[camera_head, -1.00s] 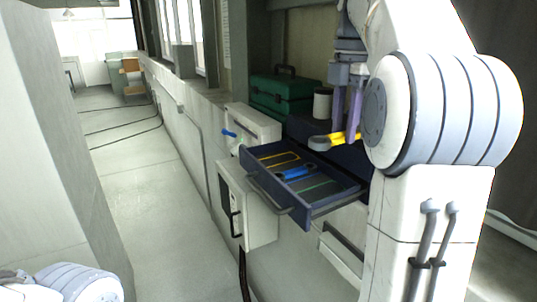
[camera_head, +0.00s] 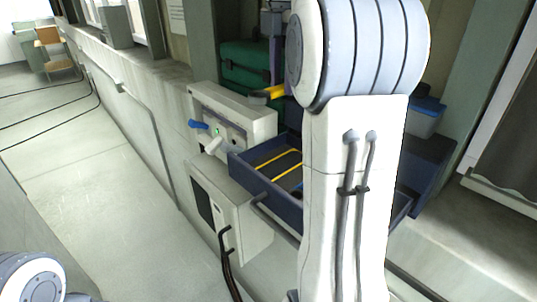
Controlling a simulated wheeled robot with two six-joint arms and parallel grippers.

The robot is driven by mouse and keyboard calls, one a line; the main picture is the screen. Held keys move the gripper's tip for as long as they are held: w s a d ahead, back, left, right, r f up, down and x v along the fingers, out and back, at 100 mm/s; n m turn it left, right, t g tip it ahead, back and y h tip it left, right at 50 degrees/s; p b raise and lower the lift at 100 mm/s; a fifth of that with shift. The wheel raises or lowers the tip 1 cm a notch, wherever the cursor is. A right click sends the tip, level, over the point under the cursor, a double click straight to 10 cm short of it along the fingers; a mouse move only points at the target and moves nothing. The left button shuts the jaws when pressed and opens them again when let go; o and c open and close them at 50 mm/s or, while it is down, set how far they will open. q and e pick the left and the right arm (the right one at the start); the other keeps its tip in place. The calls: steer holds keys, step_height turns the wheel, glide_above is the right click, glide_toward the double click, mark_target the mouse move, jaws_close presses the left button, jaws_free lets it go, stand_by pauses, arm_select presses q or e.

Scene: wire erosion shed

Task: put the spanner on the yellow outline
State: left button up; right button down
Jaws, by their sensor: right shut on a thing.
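The spanner (camera_head: 268,92) shows as a short yellow piece above the back of the open drawer. The rest of it is hidden behind my right arm. My right gripper (camera_head: 287,90) is shut on it and is mostly hidden by my own arm link. The yellow outline (camera_head: 274,163) is on the floor of the open dark blue drawer (camera_head: 265,188), in its left part. Its right end is partly covered from view by my arm. The spanner is held up, apart from the outline. My left gripper is out of view.
A green toolbox (camera_head: 243,66) is behind. A blue-lidded container (camera_head: 425,115) stands at the right. Open floor lies at the left.

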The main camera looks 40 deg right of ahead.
glide_above(280, 166)
step_height(280, 166, down, 13)
steer(key=shift+w+r, duration=0.1)
steer(key=shift+r, duration=0.05)
step_height(280, 166, down, 5)
steer(key=shift+r, duration=0.2)
steer(key=shift+f, duration=0.1)
steer(key=shift+f, duration=0.1)
steer(key=shift+f, duration=0.1)
steer(key=c, duration=0.6)
jaws_free()
